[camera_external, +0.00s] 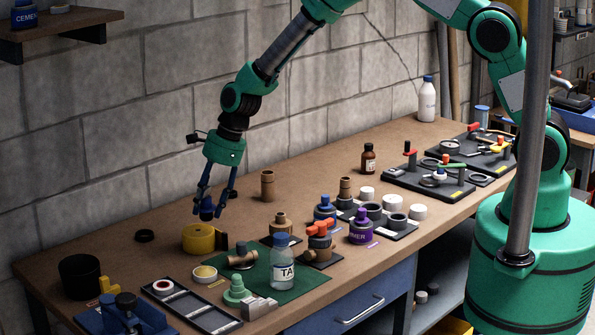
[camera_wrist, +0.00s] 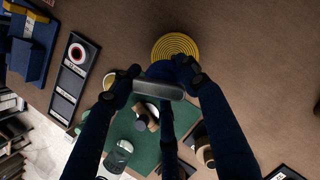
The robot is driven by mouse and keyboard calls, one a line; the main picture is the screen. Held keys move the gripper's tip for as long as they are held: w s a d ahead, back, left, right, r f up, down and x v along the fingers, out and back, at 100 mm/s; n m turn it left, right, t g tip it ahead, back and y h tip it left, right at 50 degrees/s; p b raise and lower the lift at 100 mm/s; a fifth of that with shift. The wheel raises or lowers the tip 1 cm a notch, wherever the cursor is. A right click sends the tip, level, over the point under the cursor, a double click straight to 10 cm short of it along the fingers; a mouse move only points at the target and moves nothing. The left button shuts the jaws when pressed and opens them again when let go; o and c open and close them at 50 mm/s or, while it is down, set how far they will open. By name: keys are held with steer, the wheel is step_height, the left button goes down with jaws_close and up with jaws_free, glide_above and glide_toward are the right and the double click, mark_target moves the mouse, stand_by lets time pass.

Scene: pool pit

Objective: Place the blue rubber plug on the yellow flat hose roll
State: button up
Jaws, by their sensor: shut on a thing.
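The blue rubber plug (camera_external: 206,212) is held between the fingertips of my gripper (camera_external: 208,205), which points down over the workbench. In the wrist view the plug (camera_wrist: 160,70) shows between the fingertips (camera_wrist: 158,76), partly hidden by them. The yellow flat hose roll (camera_external: 198,240) lies flat on the bench, just below the plug in the external view, with a gap between them. In the wrist view its coiled top (camera_wrist: 175,45) shows beyond the plug, partly covered by the plug and a finger.
A green mat (camera_external: 300,283) with a clear blue-capped bottle (camera_external: 283,265) and several fittings lies in front and to the right. A black tray (camera_external: 205,312) and a dark cup (camera_external: 80,275) are near the front left. A brown cylinder (camera_external: 267,185) stands behind. Bare bench surrounds the roll's back side.

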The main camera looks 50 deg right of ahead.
steer(key=shift+w+a, duration=0.25)
steer(key=shift+w, duration=0.2)
steer(key=shift+w+a, duration=0.2)
steer(key=shift+w, duration=0.25)
steer(key=shift+f, duration=0.1)
steer(key=shift+f, duration=1.7)
steer(key=shift+f, duration=0.1)
steer(key=o, duration=1.2)
steer(key=v, duration=1.2)
